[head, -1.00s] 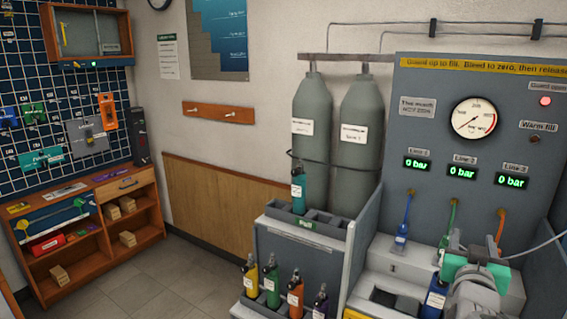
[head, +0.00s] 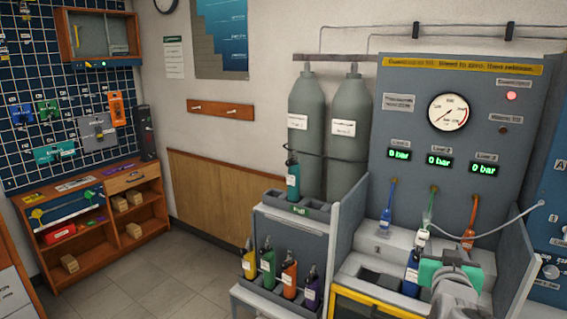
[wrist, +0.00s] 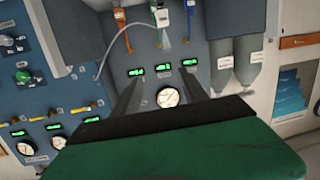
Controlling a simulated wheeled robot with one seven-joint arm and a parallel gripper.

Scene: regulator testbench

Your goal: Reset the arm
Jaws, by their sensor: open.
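My gripper (head: 452,266) is at the lower right of the head view, in front of the filling bench, seen from behind with its fingertips hard to make out. In the wrist view my gripper (wrist: 163,78) shows two dark fingers spread apart beyond the green housing, with nothing between them. That view is upside down and looks towards the panel with its round gauge (wrist: 168,97). A blue bottle (head: 411,276) stands in the bench just left of my gripper, partly hidden by it. The arm's links are mostly out of view.
The grey panel (head: 402,124) has three displays reading 0 bar and blue, green and orange hoses. A yellow-edged guard (head: 372,305) is at the bench front. Several small bottles (head: 268,264) stand on a rack to the left. Open floor (head: 175,283) lies between rack and shelves.

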